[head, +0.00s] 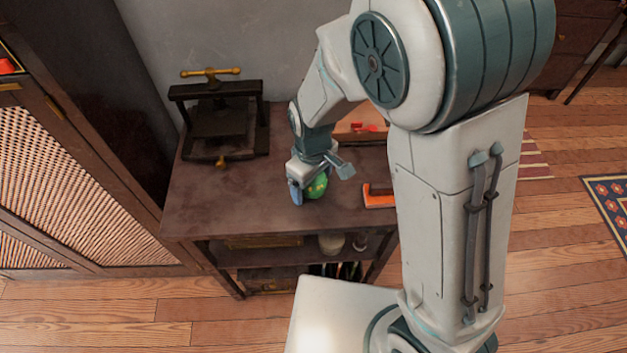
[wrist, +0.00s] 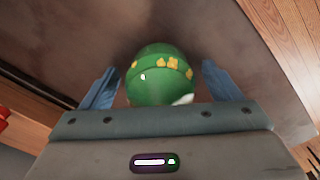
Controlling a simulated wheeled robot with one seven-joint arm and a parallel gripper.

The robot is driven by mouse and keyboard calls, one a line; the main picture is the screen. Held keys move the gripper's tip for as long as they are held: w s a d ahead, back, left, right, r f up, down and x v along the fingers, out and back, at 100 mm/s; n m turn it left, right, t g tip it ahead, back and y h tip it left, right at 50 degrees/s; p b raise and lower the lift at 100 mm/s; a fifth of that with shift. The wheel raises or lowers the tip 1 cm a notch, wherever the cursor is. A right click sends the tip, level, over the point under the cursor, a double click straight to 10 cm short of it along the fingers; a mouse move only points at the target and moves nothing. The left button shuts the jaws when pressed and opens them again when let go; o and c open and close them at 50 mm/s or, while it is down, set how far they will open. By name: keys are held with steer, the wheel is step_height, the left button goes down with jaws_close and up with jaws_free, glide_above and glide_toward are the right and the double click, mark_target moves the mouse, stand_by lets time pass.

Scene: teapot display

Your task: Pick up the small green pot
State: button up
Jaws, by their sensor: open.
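The small green pot (head: 317,186) stands on the dark table (head: 225,190), near its middle front. It is round and green with yellow marks, and in the wrist view the pot (wrist: 160,75) shows a band of yellow flowers. My gripper (head: 318,180) is down at the pot. In the wrist view my gripper (wrist: 160,88) is open, with one blue finger on each side of the pot. A gap shows between each finger and the pot. The pot's lower part is hidden by the gripper body in the wrist view.
A dark press with a brass handle (head: 217,120) stands at the table's back left. An orange tool (head: 379,196) lies right of the pot, partly behind my arm. A shelf below holds several items. The table's front left is clear.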

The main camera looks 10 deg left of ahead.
steer(key=c, duration=1.2)
steer(key=shift+o, duration=0.2)
steer(key=shift+r, duration=0.1)
